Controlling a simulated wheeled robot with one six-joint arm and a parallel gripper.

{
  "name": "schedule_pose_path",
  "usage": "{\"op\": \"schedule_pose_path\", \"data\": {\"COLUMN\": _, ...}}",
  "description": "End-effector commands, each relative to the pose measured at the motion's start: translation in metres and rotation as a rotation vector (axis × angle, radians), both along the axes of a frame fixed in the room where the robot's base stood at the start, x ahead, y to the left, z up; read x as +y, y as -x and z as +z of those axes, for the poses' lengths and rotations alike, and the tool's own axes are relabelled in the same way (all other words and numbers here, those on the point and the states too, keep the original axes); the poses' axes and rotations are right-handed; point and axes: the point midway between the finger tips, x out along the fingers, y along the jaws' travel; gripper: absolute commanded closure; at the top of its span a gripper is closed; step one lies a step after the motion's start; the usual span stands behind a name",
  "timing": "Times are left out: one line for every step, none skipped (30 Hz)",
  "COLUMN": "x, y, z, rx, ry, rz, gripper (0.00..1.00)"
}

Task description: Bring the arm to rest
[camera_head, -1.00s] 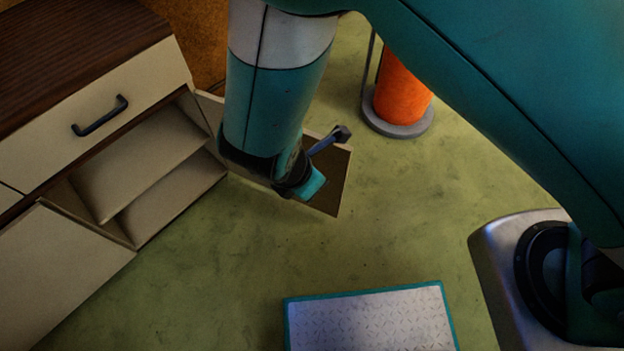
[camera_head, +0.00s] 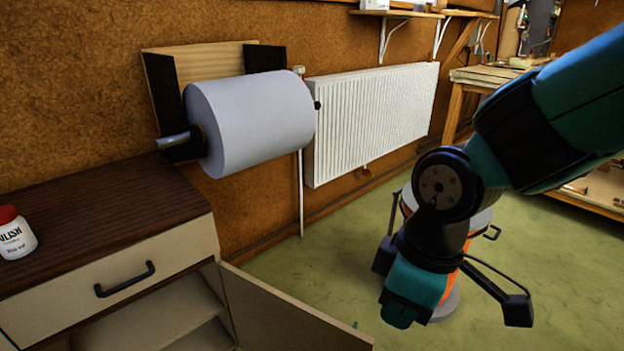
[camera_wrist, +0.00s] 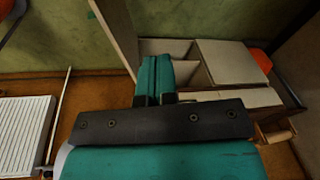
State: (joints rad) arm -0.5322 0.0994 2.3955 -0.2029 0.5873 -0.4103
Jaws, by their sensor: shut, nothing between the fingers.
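My arm reaches in from the right in the head view, bent at a black wrist joint, with my gripper (camera_head: 398,312) hanging down in front of an orange container with a grey lid. My gripper is in free air, to the right of the cabinet's open door (camera_head: 285,315). In the wrist view my gripper (camera_wrist: 154,66) shows two teal fingers side by side, closed together with nothing between them. The open cabinet (camera_wrist: 232,62) lies beyond and to the right of the fingers there.
A cabinet (camera_head: 190,245) with a dark wood top stands at left, a white bottle with a red cap (camera_head: 14,235) on it. A paper roll (camera_head: 250,120) and a radiator (camera_head: 375,110) hang on the wall. A workbench (camera_head: 490,75) is at the back right. Green floor (camera_head: 535,260) is clear at right.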

Motion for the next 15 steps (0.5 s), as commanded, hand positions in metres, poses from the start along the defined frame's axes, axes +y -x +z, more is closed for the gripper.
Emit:
{"op": "schedule_pose_path", "data": {"x": -0.010, "y": 0.007, "z": 0.015, "rx": 0.005, "ry": -0.035, "rz": -0.076, "gripper": 1.00}}
{"op": "schedule_pose_path", "data": {"x": -0.014, "y": 0.011, "z": 0.023, "rx": 0.012, "ry": -0.053, "rz": -0.116, "gripper": 1.00}}
{"op": "schedule_pose_path", "data": {"x": -0.019, "y": 0.018, "z": 0.032, "rx": 0.022, "ry": -0.074, "rz": -0.165, "gripper": 1.00}}
{"op": "schedule_pose_path", "data": {"x": -0.022, "y": 0.022, "z": 0.038, "rx": 0.028, "ry": -0.089, "rz": -0.201, "gripper": 1.00}}
{"op": "schedule_pose_path", "data": {"x": -0.026, "y": 0.027, "z": 0.043, "rx": 0.034, "ry": -0.103, "rz": -0.234, "gripper": 1.00}}
{"op": "schedule_pose_path", "data": {"x": -0.030, "y": 0.033, "z": 0.050, "rx": 0.042, "ry": -0.120, "rz": -0.276, "gripper": 1.00}}
{"op": "schedule_pose_path", "data": {"x": -0.032, "y": 0.038, "z": 0.054, "rx": 0.048, "ry": -0.132, "rz": -0.306, "gripper": 1.00}}
{"op": "schedule_pose_path", "data": {"x": -0.035, "y": 0.043, "z": 0.059, "rx": 0.052, "ry": -0.144, "rz": -0.336, "gripper": 1.00}}
{"op": "schedule_pose_path", "data": {"x": -0.038, "y": 0.049, "z": 0.064, "rx": 0.058, "ry": -0.159, "rz": -0.373, "gripper": 1.00}}
{"op": "schedule_pose_path", "data": {"x": -0.041, "y": 0.054, "z": 0.068, "rx": 0.063, "ry": -0.169, "rz": -0.400, "gripper": 1.00}}
{"op": "schedule_pose_path", "data": {"x": -0.043, "y": 0.059, "z": 0.071, "rx": 0.067, "ry": -0.180, "rz": -0.426, "gripper": 1.00}}
{"op": "schedule_pose_path", "data": {"x": -0.045, "y": 0.064, "z": 0.081, "rx": 0.074, "ry": -0.188, "rz": -0.449, "gripper": 1.00}}
{"op": "schedule_pose_path", "data": {"x": -0.044, "y": 0.063, "z": 0.094, "rx": 0.077, "ry": -0.183, "rz": -0.442, "gripper": 1.00}}
{"op": "schedule_pose_path", "data": {"x": -0.043, "y": 0.062, "z": 0.101, "rx": 0.078, "ry": -0.182, "rz": -0.439, "gripper": 1.00}}
{"op": "schedule_pose_path", "data": {"x": -0.043, "y": 0.062, "z": 0.110, "rx": 0.078, "ry": -0.181, "rz": -0.438, "gripper": 1.00}}
